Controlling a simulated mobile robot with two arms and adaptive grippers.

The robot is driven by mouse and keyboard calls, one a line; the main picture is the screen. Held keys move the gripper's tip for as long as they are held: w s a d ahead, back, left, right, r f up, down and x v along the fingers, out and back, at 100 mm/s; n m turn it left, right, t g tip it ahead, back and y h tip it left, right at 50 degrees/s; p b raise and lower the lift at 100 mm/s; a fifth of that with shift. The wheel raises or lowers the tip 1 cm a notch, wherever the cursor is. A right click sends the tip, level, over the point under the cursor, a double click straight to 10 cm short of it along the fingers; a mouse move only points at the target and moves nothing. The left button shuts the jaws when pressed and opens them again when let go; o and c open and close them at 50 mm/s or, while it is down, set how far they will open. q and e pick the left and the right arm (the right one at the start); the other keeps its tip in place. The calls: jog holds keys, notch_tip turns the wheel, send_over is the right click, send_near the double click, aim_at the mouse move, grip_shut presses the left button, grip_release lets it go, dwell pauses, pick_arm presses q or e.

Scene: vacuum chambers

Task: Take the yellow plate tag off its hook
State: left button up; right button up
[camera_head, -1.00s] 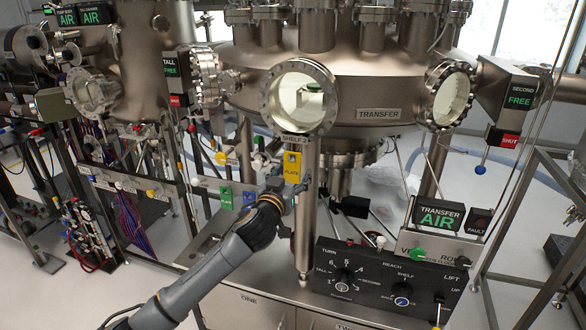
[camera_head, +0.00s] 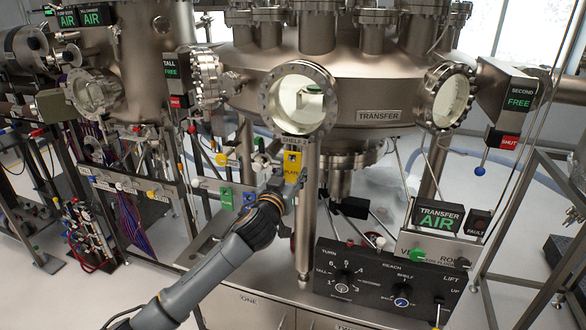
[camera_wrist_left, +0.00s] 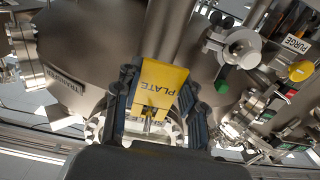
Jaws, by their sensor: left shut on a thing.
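The yellow plate tag (camera_head: 292,164), marked PLATE, is upright just below the SHELF 2 label under the middle round window in the head view. It also shows in the left wrist view (camera_wrist_left: 161,83), between the two dark fingers. My left gripper (camera_wrist_left: 158,98) is shut on the tag, one finger at each side. In the head view the left gripper (camera_head: 290,182) reaches the tag's lower part from below left. My right gripper is not in view.
The steel TRANSFER chamber (camera_head: 378,115) with its round window (camera_head: 298,100) is right above and behind the tag. Green (camera_head: 226,198) and blue tags hang to the left. A black control panel (camera_head: 385,282) with knobs stands at lower right.

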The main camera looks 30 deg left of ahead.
aim_at(292, 171)
pick_arm(q)
jog(key=shift+r, duration=0.2)
jog(key=shift+s, duration=0.1)
dwell(0.4)
jog(key=shift+s, duration=0.15)
jog(key=shift+s+d+p, duration=0.15)
jog(key=shift+s+p, duration=0.15)
jog(key=shift+s, duration=0.2)
jog(key=shift+s+d, duration=0.1)
jog(key=shift+s, duration=0.1)
jog(key=shift+p+v, duration=0.35)
jog(key=shift+v, duration=0.6)
jog(key=shift+s+r, duration=0.15)
jog(key=shift+r, duration=0.05)
